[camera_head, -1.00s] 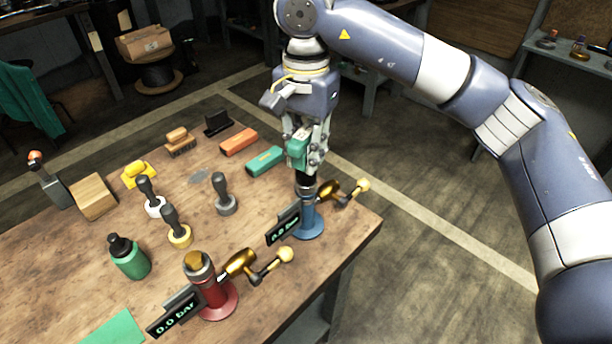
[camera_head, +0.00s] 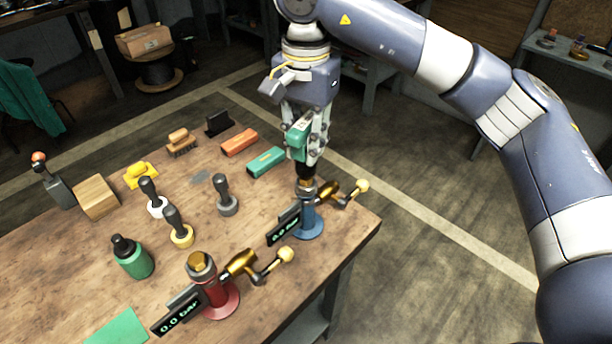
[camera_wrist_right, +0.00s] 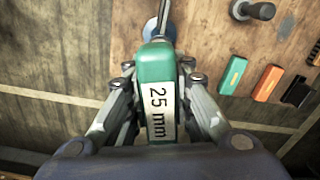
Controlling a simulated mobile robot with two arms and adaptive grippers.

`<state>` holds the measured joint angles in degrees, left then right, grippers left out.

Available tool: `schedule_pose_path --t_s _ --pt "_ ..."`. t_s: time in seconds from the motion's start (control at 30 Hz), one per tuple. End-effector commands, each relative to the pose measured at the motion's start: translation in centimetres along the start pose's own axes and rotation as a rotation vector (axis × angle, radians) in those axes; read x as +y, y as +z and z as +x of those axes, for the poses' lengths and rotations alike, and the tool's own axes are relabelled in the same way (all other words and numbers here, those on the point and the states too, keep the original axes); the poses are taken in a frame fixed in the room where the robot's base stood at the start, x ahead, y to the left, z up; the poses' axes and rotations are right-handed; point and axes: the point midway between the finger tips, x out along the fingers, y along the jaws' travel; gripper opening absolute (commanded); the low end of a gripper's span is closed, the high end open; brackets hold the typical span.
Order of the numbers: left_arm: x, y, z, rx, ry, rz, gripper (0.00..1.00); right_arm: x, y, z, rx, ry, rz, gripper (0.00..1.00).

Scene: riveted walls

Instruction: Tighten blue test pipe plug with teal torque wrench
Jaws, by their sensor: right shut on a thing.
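My right gripper (camera_head: 304,152) is shut on the teal torque wrench (camera_head: 298,140), holding it upright above the blue test pipe (camera_head: 308,222). The wrench, marked "25 mm", also shows in the right wrist view (camera_wrist_right: 156,90). Its dark socket (camera_head: 305,171) is right over the pipe's top. A small part of the brass plug (camera_head: 306,182) seems to show below the socket; I cannot tell whether they touch. The blue pipe's gauge (camera_head: 284,227) is too small to read surely. My left gripper is not in view.
A red test pipe (camera_head: 216,296) with a brass plug and a gauge reading 0.0 bar stands nearer. Teal (camera_head: 266,162) and orange (camera_head: 240,142) blocks, several stamp-like tools and a green bottle (camera_head: 132,258) stand left. The table's right edge is close to the blue pipe.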

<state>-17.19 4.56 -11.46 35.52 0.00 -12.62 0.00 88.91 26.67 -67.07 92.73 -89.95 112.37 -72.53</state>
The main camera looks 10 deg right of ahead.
Motion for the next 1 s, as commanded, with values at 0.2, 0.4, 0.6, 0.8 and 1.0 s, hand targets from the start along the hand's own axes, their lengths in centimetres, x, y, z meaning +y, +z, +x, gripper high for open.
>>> schedule_pose_path --t_s 0.2,0.4,0.6,0.8,1.0 --pt "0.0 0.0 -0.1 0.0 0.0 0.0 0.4 0.0 0.0 -0.3 0.0 -0.002 0.0 0.0" --pt "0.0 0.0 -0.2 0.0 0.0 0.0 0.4 0.0 0.0 -0.4 0.0 -0.002 0.0 0.0" --pt "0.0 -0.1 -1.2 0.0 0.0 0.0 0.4 -0.1 0.0 -1.9 0.0 -0.003 0.0 0.0" --pt "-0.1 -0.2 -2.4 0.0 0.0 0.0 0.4 -0.1 0.0 -3.9 0.001 -0.003 0.0 0.0" --pt "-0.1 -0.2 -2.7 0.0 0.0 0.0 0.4 0.0 0.0 -4.4 0.0 -0.001 -0.001 0.0"
